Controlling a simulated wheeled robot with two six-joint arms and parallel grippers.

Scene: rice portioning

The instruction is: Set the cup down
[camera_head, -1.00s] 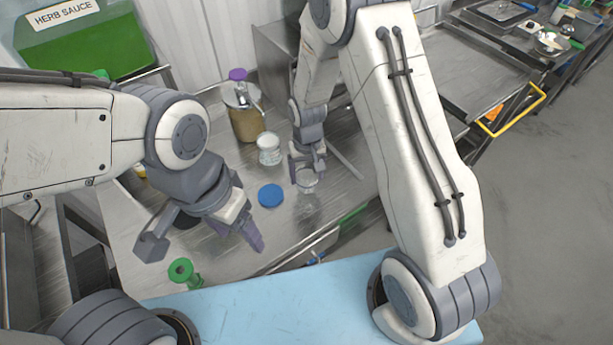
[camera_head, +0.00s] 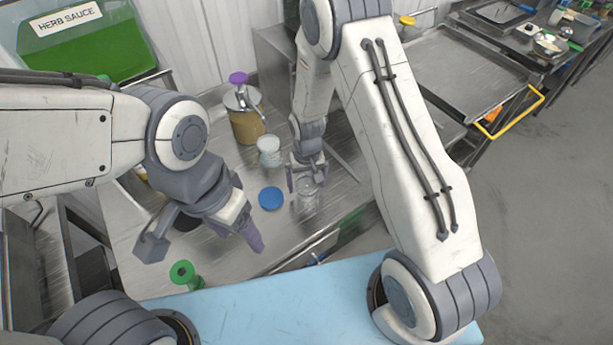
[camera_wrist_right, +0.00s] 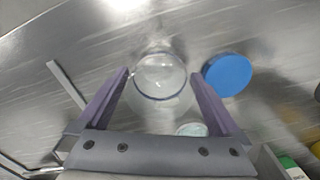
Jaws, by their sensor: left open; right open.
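A clear cup (camera_head: 307,192) stands upright on the steel counter (camera_head: 243,222), just right of a blue lid. In the right wrist view the cup (camera_wrist_right: 160,76) shows its round rim, beyond and between the fingertips. My right gripper (camera_head: 307,180) is open behind the cup in the head view; its two purple fingers (camera_wrist_right: 160,80) are spread apart, with visible gaps to the cup. My left gripper (camera_head: 205,248) is open and empty above the counter's left part, apart from the cup.
The blue lid (camera_head: 271,198) lies flat beside the cup. A whitish jar (camera_head: 269,151) and a brown pump container (camera_head: 246,120) stand behind it. A green object (camera_head: 184,274) stands near the blue mat (camera_head: 270,312) at front left.

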